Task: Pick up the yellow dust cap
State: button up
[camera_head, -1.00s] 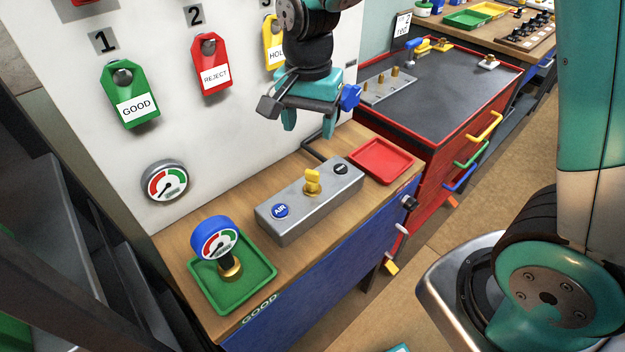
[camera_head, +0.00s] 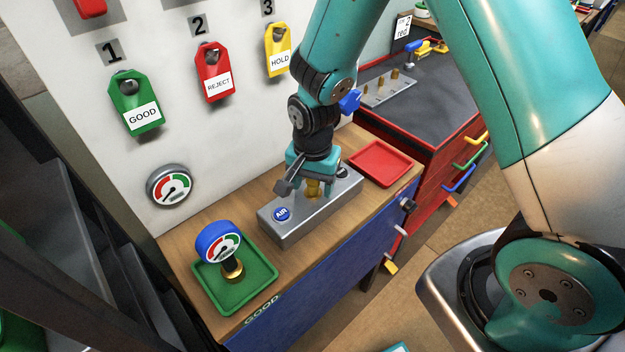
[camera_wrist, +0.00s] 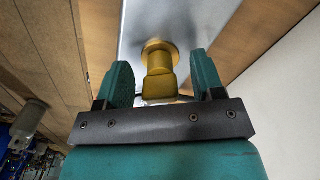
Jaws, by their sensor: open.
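The yellow dust cap (camera_head: 313,188) sits on top of the grey metal block (camera_head: 290,226) on the wooden bench. In the wrist view the cap (camera_wrist: 158,62) stands between the two teal fingers, with a gap on each side. My gripper (camera_head: 312,182) is open and has come down over the cap, its fingers at either side. It also shows in the wrist view (camera_wrist: 160,82). The fingers and wrist partly hide the cap in the head view.
A green tray (camera_head: 208,293) holding a blue-rimmed gauge (camera_head: 218,242) is at the block's left. An empty red tray (camera_head: 380,163) is at its right. The white wall panel with green (camera_head: 134,100), red (camera_head: 214,70) and yellow (camera_head: 278,48) tags stands behind.

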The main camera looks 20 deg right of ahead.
jog(key=shift+c, duration=0.3)
jog(key=c, duration=1)
notch_tip(320, 180, up, 19)
notch_tip(320, 180, down, 9)
jog(key=p, duration=1)
jog(key=shift+f, duration=0.2)
jog(key=shift+f+b, duration=2.5)
jog(key=shift+f, duration=1)
